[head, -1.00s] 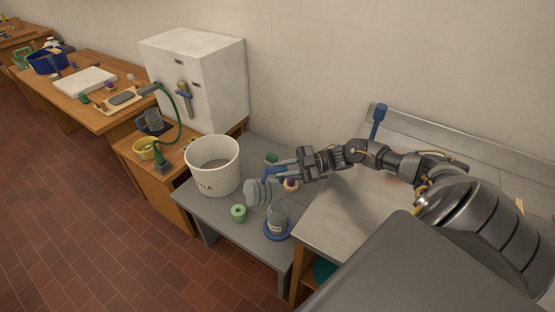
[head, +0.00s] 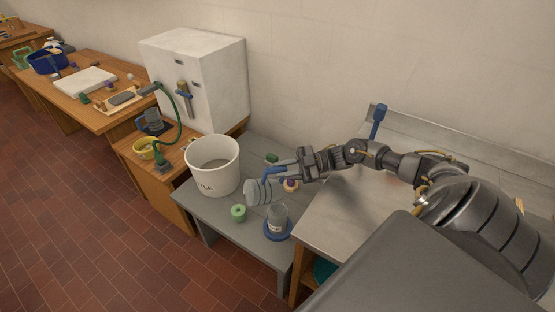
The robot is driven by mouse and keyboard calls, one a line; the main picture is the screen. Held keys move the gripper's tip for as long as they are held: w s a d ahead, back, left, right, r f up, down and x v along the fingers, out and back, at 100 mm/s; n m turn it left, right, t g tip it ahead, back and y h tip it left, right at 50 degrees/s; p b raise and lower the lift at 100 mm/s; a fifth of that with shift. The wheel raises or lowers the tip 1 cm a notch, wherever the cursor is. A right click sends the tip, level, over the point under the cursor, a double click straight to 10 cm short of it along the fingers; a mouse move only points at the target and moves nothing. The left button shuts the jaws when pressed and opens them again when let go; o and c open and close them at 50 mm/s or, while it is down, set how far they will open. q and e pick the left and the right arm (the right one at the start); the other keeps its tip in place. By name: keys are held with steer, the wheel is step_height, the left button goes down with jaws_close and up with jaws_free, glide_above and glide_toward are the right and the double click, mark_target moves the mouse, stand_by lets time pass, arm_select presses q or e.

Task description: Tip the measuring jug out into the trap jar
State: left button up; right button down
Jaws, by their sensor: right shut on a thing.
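The measuring jug (head: 256,193) is a clear, ribbed vessel with a blue handle, and it is tilted well over on its side. My right gripper (head: 283,170) is shut on its blue handle and holds it above the grey bench. The trap jar (head: 277,219) is a glass jar with a small label, standing upright on a blue round base just below and to the right of the jug. I cannot tell whether anything is flowing from the jug. My left gripper is not in view.
A white bucket (head: 213,172) stands left of the jug on the grey bench (head: 205,207). A green roll (head: 238,213) lies in front, and a purple-topped item (head: 291,184) sits close behind the jar. A white cabinet (head: 205,85) stands at the wall.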

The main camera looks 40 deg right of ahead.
steer(key=shift+s+d+r+t+y, duration=0.2)
steer(key=shift+d+r+t+y, duration=0.15)
steer(key=shift+d+r, duration=0.4)
steer(key=shift+a+r, duration=0.1)
stand_by(1.0)
steer(key=shift+d+y+b, duration=0.2)
steer(key=shift+y+b, duration=0.05)
steer(key=shift+b, duration=0.1)
steer(key=shift+s+d+t+y+b, duration=0.25)
steer(key=shift+d+y+b, duration=0.15)
steer(key=shift+d+b, duration=0.1)
stand_by(1.4)
